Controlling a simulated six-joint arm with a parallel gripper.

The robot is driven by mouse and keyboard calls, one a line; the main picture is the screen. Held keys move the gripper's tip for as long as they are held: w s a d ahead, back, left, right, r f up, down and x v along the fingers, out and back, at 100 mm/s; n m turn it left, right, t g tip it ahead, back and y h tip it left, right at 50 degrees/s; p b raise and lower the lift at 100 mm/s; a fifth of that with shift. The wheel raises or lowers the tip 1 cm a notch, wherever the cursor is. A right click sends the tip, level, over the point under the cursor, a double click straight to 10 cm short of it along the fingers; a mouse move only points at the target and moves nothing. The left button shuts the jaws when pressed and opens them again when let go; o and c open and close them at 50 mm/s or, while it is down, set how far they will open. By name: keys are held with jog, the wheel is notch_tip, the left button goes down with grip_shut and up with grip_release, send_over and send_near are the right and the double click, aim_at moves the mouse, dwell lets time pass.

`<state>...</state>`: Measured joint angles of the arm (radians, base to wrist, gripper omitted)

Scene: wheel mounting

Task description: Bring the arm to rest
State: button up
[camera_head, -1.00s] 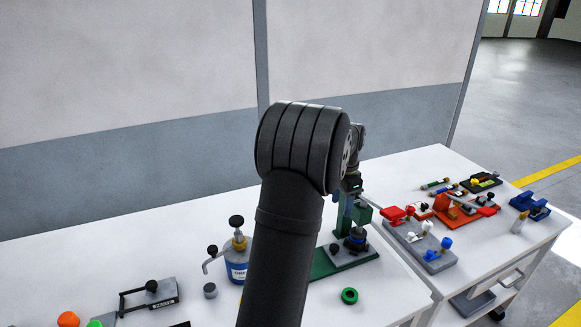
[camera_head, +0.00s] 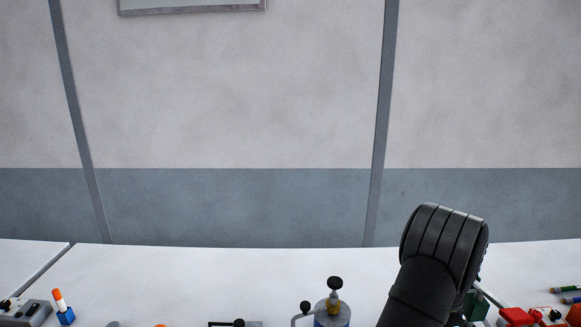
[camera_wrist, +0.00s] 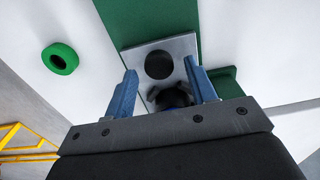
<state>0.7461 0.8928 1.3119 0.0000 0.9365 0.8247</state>
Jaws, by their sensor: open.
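My gripper (camera_wrist: 160,68) shows in the wrist view as two blue fingers set well apart. It is open. Between and beyond the fingers is a grey plate (camera_wrist: 184,48) on a green fixture (camera_wrist: 150,20), with a round black disc (camera_wrist: 159,65) on it. A dark rounded part (camera_wrist: 172,98) shows between the fingers; I cannot tell if they touch it. A green ring (camera_wrist: 60,48) lies on the white table to the left. In the head view my arm stands at the lower right and hides the gripper.
On the white bench (camera_head: 200,275) a blue bottle with a black knob (camera_head: 332,312) stands left of my arm. Red parts (camera_head: 516,316) lie to its right. An orange-tipped blue item (camera_head: 62,307) is at the far left. The back of the bench is clear before the wall.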

jog(key=shift+f, duration=0.25)
jog(key=shift+a, duration=0.15)
jog(key=shift+r, duration=0.1)
jog(key=shift+d+r, duration=0.2)
jog(key=shift+r, duration=0.05)
notch_tip(320, 180, up, 17)
notch_tip(320, 180, down, 18)
jog(key=shift+a+r, duration=0.1)
jog(key=shift+r, duration=0.1)
jog(key=a, duration=1.4)
jog(key=shift+a+r, duration=0.15)
jog(key=shift+a, duration=0.1)
notch_tip(320, 180, up, 17)
jog(key=d+f, duration=0.1)
jog(key=d, duration=0.4)
jog(key=shift+d+f, duration=0.4)
